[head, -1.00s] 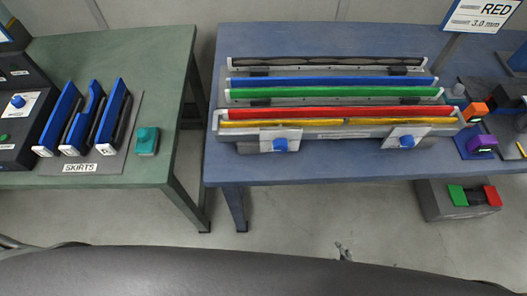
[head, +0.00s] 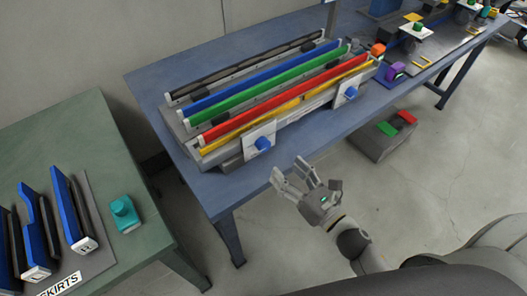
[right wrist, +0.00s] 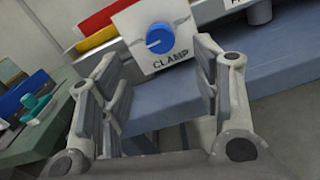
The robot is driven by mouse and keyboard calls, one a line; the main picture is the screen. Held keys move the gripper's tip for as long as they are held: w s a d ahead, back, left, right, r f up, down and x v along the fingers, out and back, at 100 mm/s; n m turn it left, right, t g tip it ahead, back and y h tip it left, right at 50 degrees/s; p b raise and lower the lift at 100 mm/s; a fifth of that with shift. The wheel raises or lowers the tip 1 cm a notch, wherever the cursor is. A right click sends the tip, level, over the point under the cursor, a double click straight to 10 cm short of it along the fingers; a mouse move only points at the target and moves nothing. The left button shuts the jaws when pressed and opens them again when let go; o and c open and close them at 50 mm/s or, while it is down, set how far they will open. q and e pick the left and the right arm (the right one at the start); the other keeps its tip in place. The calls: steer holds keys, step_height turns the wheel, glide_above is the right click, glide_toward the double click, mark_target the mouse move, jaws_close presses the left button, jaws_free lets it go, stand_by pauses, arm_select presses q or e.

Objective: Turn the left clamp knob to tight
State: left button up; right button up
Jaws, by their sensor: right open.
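The left clamp knob (head: 263,143) is blue and sits on a white plate at the front left of the chassis fixture. It also shows in the right wrist view as a blue knob (right wrist: 160,38) with a pale line, above the word CLAMP. A second blue clamp knob (head: 351,92) is on the front right plate. My right gripper (head: 289,174) is open and empty, in front of and below the left knob, apart from it. In the right wrist view the knob lies beyond the gap between the fingers (right wrist: 158,95). My left gripper is not in view.
The fixture holds red (head: 290,102), green (head: 265,95), blue and yellow strips on a blue table (head: 150,90). A green table (head: 60,130) with blue skirts and a teal block (head: 124,214) is at left. A box with green and red pads (head: 375,140) stands on the floor.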

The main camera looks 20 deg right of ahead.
mark_target(266, 148)
steer(key=p+x, duration=0.2)
steer(key=x, duration=0.6)
steer(key=shift+w, duration=0.1)
steer(key=shift+w+a, duration=0.3)
steer(key=shift+w, duration=0.4)
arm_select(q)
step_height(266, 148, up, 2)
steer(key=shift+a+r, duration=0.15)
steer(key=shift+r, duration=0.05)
arm_select(e)
steer(key=c, duration=1)
steer(key=shift+c, duration=0.2)
